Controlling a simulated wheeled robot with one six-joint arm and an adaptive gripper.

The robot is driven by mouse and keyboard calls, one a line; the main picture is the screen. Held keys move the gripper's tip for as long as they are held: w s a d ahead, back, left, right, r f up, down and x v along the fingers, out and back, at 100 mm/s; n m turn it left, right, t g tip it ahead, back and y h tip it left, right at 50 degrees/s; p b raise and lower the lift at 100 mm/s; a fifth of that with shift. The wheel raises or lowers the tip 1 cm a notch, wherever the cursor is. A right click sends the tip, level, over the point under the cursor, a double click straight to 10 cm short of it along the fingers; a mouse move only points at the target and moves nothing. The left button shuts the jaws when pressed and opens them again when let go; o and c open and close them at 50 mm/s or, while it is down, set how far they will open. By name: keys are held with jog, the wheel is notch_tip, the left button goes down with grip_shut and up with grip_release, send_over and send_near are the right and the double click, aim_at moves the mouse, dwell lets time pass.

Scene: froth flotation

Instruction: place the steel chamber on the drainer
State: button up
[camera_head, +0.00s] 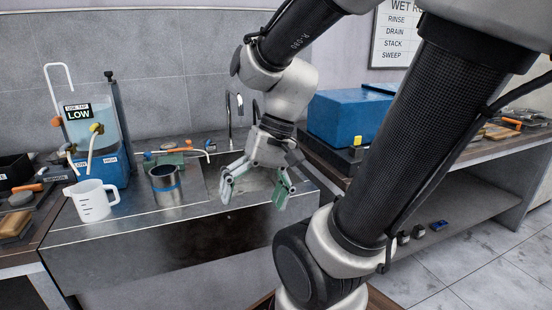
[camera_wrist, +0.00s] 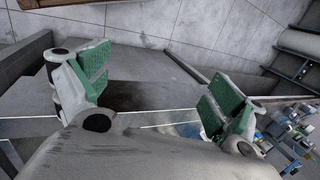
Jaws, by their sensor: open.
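The steel chamber (camera_head: 166,187), an open-topped metal cylinder with a blue band, stands upright on the steel worktop (camera_head: 125,232) left of the sink (camera_head: 243,180). I cannot tell which part of this worktop is the drainer. My gripper (camera_head: 254,198) is open and empty above the sink area, to the right of the chamber and apart from it. In the wrist view its two green-padded fingers (camera_wrist: 158,88) are spread wide, with nothing between them. I cannot make out the chamber in the wrist view.
A white measuring jug (camera_head: 92,201) stands just left of the chamber. A clear tank on a blue base (camera_head: 103,170) stands behind the jug. Taps (camera_head: 229,112) rise behind the sink. A blue box (camera_head: 345,115) sits on the right-hand bench.

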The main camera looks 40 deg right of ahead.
jog(key=w+d+r+n+t+h, duration=0.1)
jog(key=d+r+n+t+h, duration=0.2)
jog(key=d+r, duration=0.3)
jog(key=shift+d+n+t+h, duration=0.3)
jog(key=shift+d+n+h, duration=0.1)
jog(key=shift+h, duration=0.2)
jog(key=shift+r, duration=0.1)
dwell(0.4)
